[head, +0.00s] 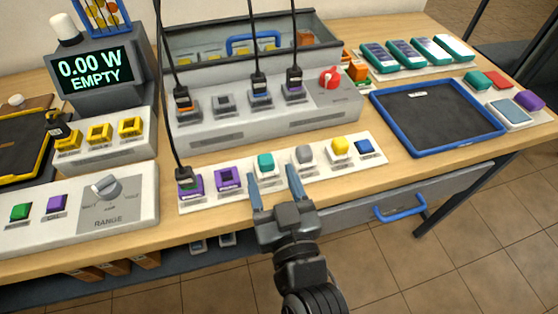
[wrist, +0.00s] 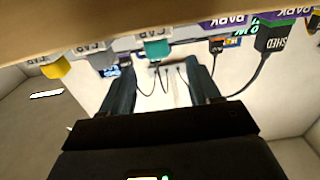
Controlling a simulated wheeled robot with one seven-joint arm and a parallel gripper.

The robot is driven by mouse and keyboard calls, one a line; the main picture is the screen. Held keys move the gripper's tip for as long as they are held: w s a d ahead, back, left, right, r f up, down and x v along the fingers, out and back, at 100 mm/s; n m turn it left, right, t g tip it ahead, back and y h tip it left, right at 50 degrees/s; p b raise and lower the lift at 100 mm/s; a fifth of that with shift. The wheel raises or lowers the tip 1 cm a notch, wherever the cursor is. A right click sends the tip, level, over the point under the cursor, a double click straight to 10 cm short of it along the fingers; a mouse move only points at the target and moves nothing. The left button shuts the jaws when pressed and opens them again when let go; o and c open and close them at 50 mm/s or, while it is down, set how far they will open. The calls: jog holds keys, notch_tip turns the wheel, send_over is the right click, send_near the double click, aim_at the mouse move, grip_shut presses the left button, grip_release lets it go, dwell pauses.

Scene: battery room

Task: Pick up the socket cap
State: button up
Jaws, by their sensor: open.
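Several small coloured caps sit in a row on a white strip at the front of the bench: a teal cap (head: 265,161), a grey cap (head: 304,154), a yellow cap (head: 340,145) and a blue cap (head: 365,146). My gripper (head: 273,174) is open and empty at the strip's front edge, its fingers pointing toward the teal cap. In the wrist view, the teal cap (wrist: 157,48) shows between and just beyond the fingertips (wrist: 160,63), apart from them. Labels reading CAP show beside the teal, grey and yellow ones. I cannot tell which one is the socket cap.
Several cables hang over the grey socket box (head: 270,120). A blue-rimmed tray (head: 440,118) lies right. A drawer with a blue handle (head: 400,208) is below.

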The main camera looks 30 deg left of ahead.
aim_at(268, 165)
jog(key=shift+f+p+x, duration=0.15)
jog(key=shift+p+x, duration=0.2)
jog(key=shift+x, duration=1.2)
jog(key=shift+f+p+x, duration=0.15)
jog(key=shift+p+x, duration=0.15)
jog(key=shift+x, duration=1.3)
jog(key=shift+c, duration=0.4)
jog(key=c, duration=0.9)
jog(key=shift+r, duration=0.15)
jog(key=shift+c, duration=0.2)
